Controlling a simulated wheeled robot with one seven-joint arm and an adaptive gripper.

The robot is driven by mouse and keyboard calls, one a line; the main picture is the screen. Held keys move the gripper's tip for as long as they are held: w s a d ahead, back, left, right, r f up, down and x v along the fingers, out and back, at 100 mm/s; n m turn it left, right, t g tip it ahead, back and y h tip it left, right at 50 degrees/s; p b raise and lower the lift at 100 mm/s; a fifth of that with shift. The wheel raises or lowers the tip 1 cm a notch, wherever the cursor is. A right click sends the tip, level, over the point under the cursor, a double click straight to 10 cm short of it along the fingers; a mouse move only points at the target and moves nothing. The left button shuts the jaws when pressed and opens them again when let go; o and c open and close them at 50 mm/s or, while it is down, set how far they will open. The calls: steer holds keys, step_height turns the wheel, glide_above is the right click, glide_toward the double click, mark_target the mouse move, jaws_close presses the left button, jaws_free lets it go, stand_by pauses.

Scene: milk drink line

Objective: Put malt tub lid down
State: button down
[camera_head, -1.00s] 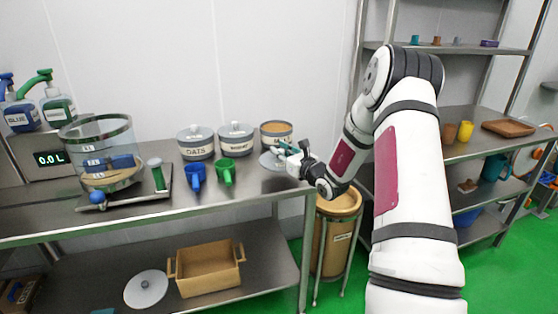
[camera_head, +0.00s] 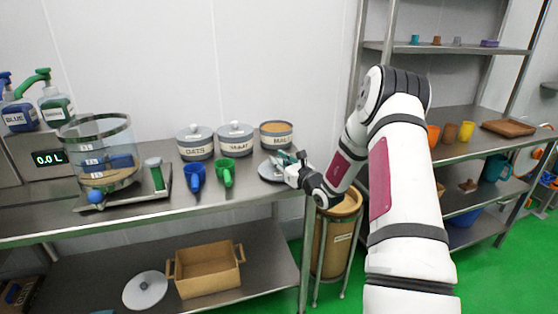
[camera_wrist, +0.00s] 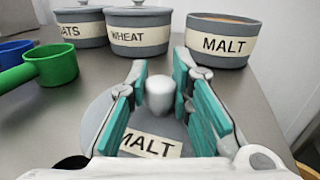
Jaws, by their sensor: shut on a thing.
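The grey malt tub lid (camera_head: 266,173) is at the right end of the steel counter, low over the top or on it; I cannot tell which. In the wrist view the lid (camera_wrist: 97,113) shows its MALT label and a pale round knob. My gripper (camera_wrist: 160,95) has its teal-padded fingers on both sides of the knob and is shut on it. In the head view my gripper (camera_head: 289,162) is at the lid's right side. The malt tub (camera_head: 277,141) stands open behind the lid, with tan contents, and also shows in the wrist view (camera_wrist: 220,46).
The lidded oats tub (camera_head: 195,150) and wheat tub (camera_head: 236,146) stand left of the malt tub. A blue scoop (camera_head: 195,173) and a green scoop (camera_head: 226,170) lie in front. The counter's right edge is close to the lid. Another lid (camera_head: 145,291) lies on the lower shelf.

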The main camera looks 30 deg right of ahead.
steer(key=shift+s+f, duration=0.1)
steer(key=shift+f, duration=0.2)
